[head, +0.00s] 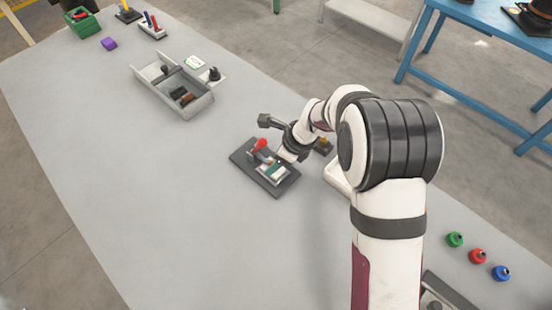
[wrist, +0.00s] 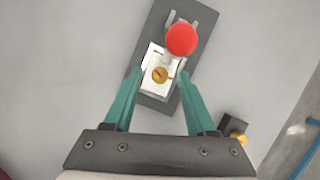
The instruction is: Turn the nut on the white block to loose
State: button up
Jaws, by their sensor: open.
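The white block (wrist: 148,87) sits on a dark grey base plate (wrist: 197,63) on the table. A brass-coloured nut (wrist: 160,75) with a red mark lies on the block's top. A black mark and a red mark show on the block beside it. My gripper (wrist: 160,77) is open and empty; its two green fingers stand on either side of the nut in the wrist view, apart from it. In the head view my gripper (head: 276,169) is over the base plate (head: 284,187), partly hiding the white block and the nut.
A red round knob (wrist: 181,40) stands on the same plate, close to the block. A dark block with a yellow part (wrist: 236,137) is to the right. A grey tray (head: 150,84) lies farther left. Green, red and blue knobs (head: 478,256) are at the right edge. The table's left side is clear.

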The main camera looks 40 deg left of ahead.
grip_shut()
jog(key=shift+n, duration=0.3)
jog(key=shift+w+a+n+g+h, duration=0.1)
jog(key=shift+n+g+h, duration=0.3)
jog(key=shift+n, duration=0.95)
jog(key=shift+w+a+n+g+h, duration=0.15)
jog(key=shift+n+g, duration=0.45)
jog(key=shift+n, duration=0.75)
jog(key=shift+d, duration=0.1)
jog(key=shift+s, duration=0.1)
grip_release()
